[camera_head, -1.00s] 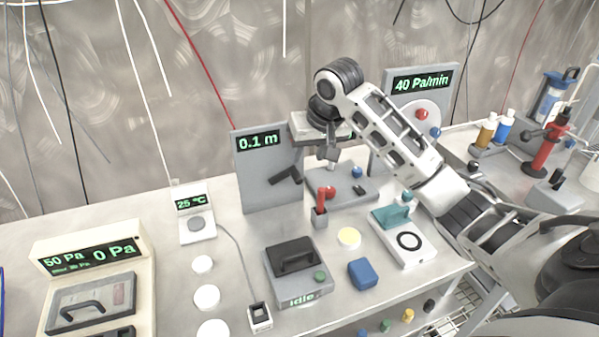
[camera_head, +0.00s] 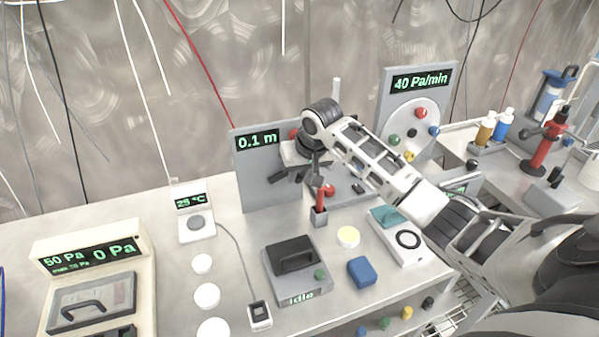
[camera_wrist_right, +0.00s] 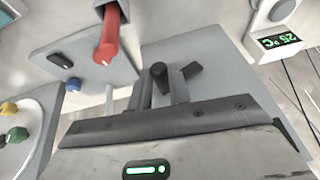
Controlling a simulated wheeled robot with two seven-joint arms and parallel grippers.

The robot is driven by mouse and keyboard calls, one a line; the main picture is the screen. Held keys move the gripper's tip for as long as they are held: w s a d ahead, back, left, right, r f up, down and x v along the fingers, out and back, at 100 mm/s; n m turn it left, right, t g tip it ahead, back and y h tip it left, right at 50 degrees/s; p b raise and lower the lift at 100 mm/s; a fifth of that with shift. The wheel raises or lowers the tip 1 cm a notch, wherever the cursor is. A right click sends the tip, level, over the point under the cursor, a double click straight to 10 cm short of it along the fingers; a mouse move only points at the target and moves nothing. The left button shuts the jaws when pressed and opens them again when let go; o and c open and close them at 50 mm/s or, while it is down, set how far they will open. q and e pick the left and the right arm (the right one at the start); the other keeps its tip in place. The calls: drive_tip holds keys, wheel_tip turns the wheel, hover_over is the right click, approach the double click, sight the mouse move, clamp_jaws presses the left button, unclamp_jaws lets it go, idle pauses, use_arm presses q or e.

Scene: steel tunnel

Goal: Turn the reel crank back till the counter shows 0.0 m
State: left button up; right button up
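The reel panel (camera_head: 255,185) is a grey upright plate, and its counter (camera_head: 257,142) reads 0.1 m. Only a dark piece of the crank (camera_head: 276,182) shows beside my right gripper (camera_head: 314,172), which hides the rest in the head view. In the right wrist view, the two fingers of my right gripper (camera_wrist_right: 162,90) point at the panel (camera_wrist_right: 205,60). The dark crank knob (camera_wrist_right: 159,74) lies between the fingers, and the crank arm (camera_wrist_right: 191,70) shows beside it. Whether the fingers press on the knob is unclear. My left gripper is not in view.
A red-handled lever (camera_head: 321,197) stands close below my right gripper and shows large in the wrist view (camera_wrist_right: 108,42). The 40 Pa/min panel (camera_head: 447,105) stands behind right.

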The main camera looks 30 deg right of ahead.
drive_tip(key=shift+a+r, duration=0.1)
clamp_jaws()
drive_tip(key=w+a+r+n+g+h, duration=0.1)
drive_tip(key=a+h, duration=0.5)
drive_tip(key=h, duration=0.6)
drive_tip(key=shift+w+a+r+n+g, duration=0.35)
drive_tip(key=shift+r+n+g, duration=0.2)
drive_tip(key=shift+n, duration=0.35)
drive_tip(key=o, duration=0.9)
unclamp_jaws()
drive_tip(key=shift+c, duration=0.2)
drive_tip(key=v, duration=1.6)
drive_tip(key=shift+f, duration=0.15)
